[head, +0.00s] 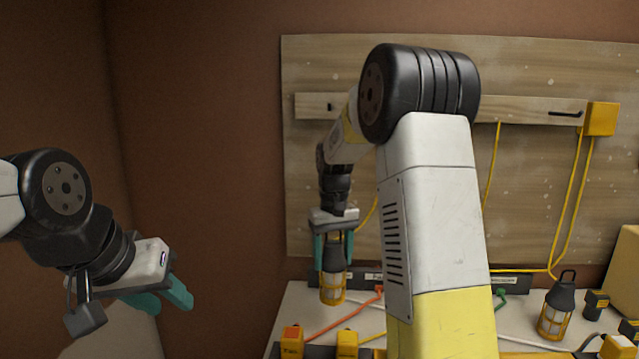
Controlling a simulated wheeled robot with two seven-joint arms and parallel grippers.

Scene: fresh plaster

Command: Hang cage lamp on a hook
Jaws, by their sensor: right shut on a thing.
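A cage lamp (333,284), with a dark top and a yellow cage, is held upright in my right gripper (333,252). Its teal fingers are on both sides of the lamp's top. A second cage lamp (556,312), with a dark handle loop, stands on the worktop at the right. A wooden rail on the board carries a dark hook (565,114) at the right and a small dark fitting (331,107) at the left, perhaps a hook seen end-on. My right arm hides the rail's middle. My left gripper (163,299) is empty at the left; its finger gap is unclear.
The plywood board (540,190) stands behind the worktop (300,305). A yellow box (601,119) sits at the rail's right end, with yellow cables hanging below. Batteries (596,304) and an orange-topped block (292,340) stand on the worktop. An orange cord (345,317) lies near the held lamp.

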